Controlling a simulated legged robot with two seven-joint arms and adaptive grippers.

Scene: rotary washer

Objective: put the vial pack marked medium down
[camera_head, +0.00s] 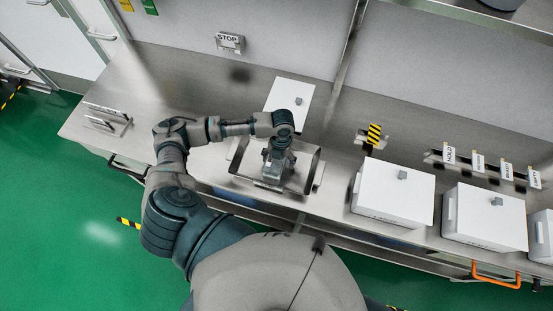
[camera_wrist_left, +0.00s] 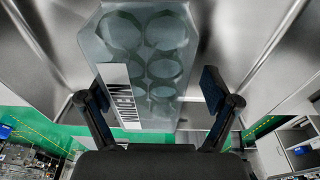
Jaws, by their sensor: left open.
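The vial pack marked medium (camera_wrist_left: 150,60) fills the upper middle of the left wrist view. It is a pale, see-through block with several round vial shapes and a white label reading MEDIUM along its left side. My left gripper (camera_wrist_left: 150,90) is open, with one finger on each side of the pack and gaps between them. In the head view my left gripper (camera_head: 272,177) points down into an open metal basin (camera_head: 311,171) in the bench. The pack is mostly hidden there by my gripper. My right gripper is not in view.
A white upright lid (camera_head: 289,96) stands behind the basin. White closed boxes (camera_head: 393,190) stand on the bench to its right. A small rack (camera_head: 106,118) is at the left end. Bare bench lies left of the basin.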

